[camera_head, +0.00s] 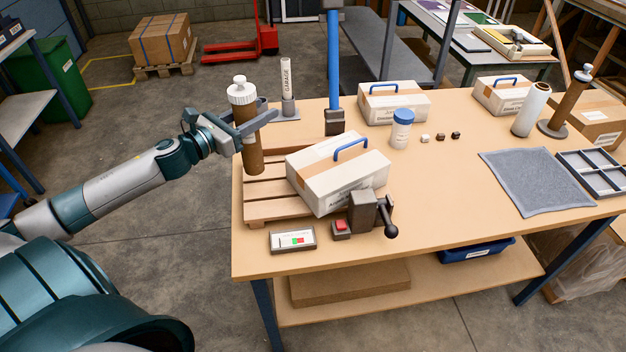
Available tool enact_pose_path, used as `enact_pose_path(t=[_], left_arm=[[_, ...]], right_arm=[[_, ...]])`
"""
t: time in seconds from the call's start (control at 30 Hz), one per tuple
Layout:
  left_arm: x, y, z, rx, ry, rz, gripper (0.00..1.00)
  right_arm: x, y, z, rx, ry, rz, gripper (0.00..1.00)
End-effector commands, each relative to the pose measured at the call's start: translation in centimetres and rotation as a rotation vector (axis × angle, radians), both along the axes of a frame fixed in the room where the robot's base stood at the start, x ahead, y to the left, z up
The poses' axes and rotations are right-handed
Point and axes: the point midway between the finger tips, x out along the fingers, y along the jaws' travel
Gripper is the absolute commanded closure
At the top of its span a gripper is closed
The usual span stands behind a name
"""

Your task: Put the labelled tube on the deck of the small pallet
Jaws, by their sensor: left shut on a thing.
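The small wooden pallet (262,210) lies at the left end of the table. The tube's lower end shows over the pallet's left slats; I cannot tell whether it touches them. A white and tan box (318,185) with a blue handle covers the pallet's right part. My right gripper is not in view.
A blue-columned press (334,75) and a post marked GARAGE (286,82) stand behind the pallet. A panel with coloured keys (292,239), a red button (341,226) and a dark lever (388,216) are in front. The table's middle right has free room beside a grey mat (537,182).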

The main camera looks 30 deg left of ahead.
Motion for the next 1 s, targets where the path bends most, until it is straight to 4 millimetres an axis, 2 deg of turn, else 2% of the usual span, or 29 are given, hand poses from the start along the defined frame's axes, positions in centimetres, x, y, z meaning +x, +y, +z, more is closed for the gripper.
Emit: enact_pose_path(t=[0.2, 0.47, 0.73, 1.0], left_arm=[[-1.3, -2.4, -0.4, -0.001, -0.001, 0.014, 1.0], [-3.2, -5.9, -1.0, -0.003, -0.002, 0.041, 1.0], [-6.3, -11.5, -2.1, -0.006, -0.003, 0.084, 1.0], [-10.2, -18.5, -3.5, -0.009, -0.003, 0.141, 1.0]], right_arm=[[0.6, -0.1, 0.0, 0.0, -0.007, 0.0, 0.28], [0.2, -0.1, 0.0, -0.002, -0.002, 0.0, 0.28], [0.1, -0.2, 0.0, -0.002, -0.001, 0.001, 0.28], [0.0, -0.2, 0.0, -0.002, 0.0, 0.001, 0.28]])
